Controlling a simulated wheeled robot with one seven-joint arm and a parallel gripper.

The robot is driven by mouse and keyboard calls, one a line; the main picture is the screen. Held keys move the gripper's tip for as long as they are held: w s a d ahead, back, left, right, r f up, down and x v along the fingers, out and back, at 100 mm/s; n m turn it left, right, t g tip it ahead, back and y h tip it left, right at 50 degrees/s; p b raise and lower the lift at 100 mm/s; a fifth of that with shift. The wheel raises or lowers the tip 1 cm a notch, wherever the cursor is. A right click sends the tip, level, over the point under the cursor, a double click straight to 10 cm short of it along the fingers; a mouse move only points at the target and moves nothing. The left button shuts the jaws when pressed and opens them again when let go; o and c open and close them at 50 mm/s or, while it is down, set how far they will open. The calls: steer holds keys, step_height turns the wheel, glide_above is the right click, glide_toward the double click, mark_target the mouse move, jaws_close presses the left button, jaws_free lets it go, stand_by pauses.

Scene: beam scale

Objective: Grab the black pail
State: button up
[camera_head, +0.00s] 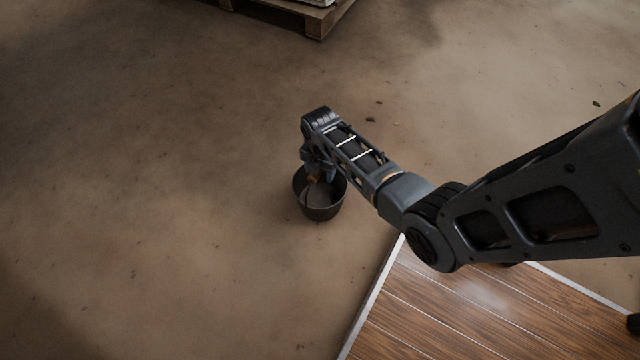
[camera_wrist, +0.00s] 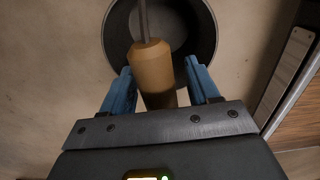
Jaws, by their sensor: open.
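The black pail (camera_head: 322,208) stands upright on the brown floor, below the end of my arm. In the wrist view its round rim and dark inside (camera_wrist: 190,35) show at the top. A tan, roughly cylindrical handle grip (camera_wrist: 152,68) on a thin grey rod rises toward me in front of the pail. My gripper (camera_wrist: 162,72) is open, with one blue finger on each side of the tan grip. I see gaps between the grip and the fingers. In the head view my gripper (camera_head: 322,176) is small and partly hidden by my wrist, over the pail.
A wood-plank platform (camera_head: 470,310) with a pale edge lies at the lower right; its edge (camera_wrist: 290,70) also shows in the wrist view. A wooden pallet (camera_head: 318,22) sits at the top. The floor (camera_head: 150,200) left of the pail is clear.

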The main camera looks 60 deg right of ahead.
steer(key=shift+c, duration=0.3)
jaws_close()
stand_by(0.4)
